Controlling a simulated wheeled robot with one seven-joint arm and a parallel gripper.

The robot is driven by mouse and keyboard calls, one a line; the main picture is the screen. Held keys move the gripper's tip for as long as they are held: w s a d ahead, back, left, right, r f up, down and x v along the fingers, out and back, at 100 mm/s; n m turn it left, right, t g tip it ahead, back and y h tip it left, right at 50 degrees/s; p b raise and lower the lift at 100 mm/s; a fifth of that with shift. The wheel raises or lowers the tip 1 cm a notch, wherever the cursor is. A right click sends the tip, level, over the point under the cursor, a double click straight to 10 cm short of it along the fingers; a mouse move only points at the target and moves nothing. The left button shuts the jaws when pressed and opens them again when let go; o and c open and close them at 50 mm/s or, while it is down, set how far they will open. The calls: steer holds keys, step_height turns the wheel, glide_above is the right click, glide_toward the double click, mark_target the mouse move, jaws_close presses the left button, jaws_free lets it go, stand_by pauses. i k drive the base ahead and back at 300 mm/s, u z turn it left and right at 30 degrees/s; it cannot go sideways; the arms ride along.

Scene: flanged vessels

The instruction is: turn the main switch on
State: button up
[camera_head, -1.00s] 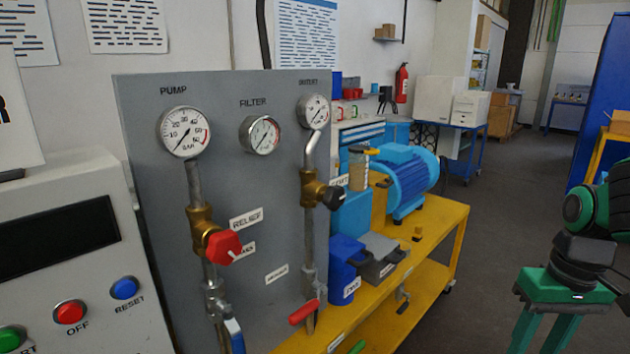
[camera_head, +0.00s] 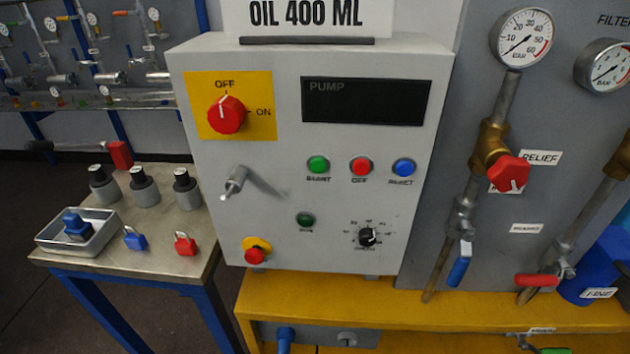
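The main switch (camera_head: 226,114) is a red rotary knob on a yellow plate (camera_head: 262,92) at the upper left of the grey control box (camera_head: 290,220). The plate is marked OFF at the top and ON at the right. The knob's white pointer line points up toward OFF. The dark display (camera_head: 367,101) beside it reads PUMP faintly and is otherwise blank. My gripper is not in the current view.
Green (camera_head: 318,165), red (camera_head: 361,166) and blue (camera_head: 404,167) buttons and a projecting metal lever (camera_head: 235,182) sit below the switch. A side table (camera_head: 215,245) at left holds padlocks, a tray and several cylinders. Gauges and valves stand at right.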

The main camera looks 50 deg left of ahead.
mark_target(226, 116)
steer(key=u, duration=1.8)
